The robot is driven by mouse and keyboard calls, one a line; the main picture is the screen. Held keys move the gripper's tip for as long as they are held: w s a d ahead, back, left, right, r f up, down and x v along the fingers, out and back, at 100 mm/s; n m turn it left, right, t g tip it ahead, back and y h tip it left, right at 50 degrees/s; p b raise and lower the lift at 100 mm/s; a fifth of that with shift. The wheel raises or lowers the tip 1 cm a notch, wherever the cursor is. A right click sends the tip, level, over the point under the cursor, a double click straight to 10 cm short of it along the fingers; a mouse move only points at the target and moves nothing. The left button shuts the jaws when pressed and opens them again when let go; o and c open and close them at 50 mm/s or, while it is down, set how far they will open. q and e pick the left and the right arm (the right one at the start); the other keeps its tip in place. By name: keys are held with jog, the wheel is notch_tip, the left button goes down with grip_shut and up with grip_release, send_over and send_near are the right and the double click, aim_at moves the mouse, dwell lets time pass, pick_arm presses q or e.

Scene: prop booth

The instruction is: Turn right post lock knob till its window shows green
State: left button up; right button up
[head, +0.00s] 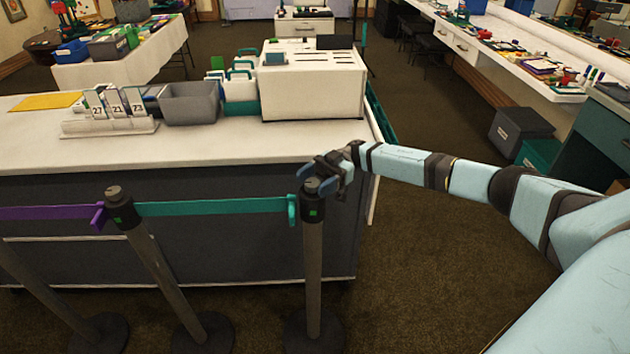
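The right post (312,265) stands upright in front of the counter, with a dark head and a lock knob (311,185) on top. A small green window (313,213) shows on the front of its head. My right gripper (315,179) is at the top of this post, its two blue fingers apart on either side of the knob. I cannot tell whether they touch it. A teal belt (215,206) runs from the left post (150,255) to the right post's head. The left post also has a green window (118,223). My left gripper is not in view.
A white-topped counter (210,148) stands behind the posts, bearing a white box (312,88), a grey bin (190,103) and a rack of number cards (110,122). A purple belt (45,213) runs left. Carpet (430,270) is clear at the right.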

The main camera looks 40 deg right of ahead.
aim_at(318, 180)
jog(key=d, duration=0.4)
jog(key=w+d+b, duration=0.1)
jog(key=d, duration=0.1)
jog(key=shift+d+f, duration=0.1)
jog(key=shift+d, duration=0.15)
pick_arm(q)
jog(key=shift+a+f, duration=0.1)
pick_arm(e)
jog(key=shift+w+d, duration=0.1)
jog(key=shift+d, duration=0.4)
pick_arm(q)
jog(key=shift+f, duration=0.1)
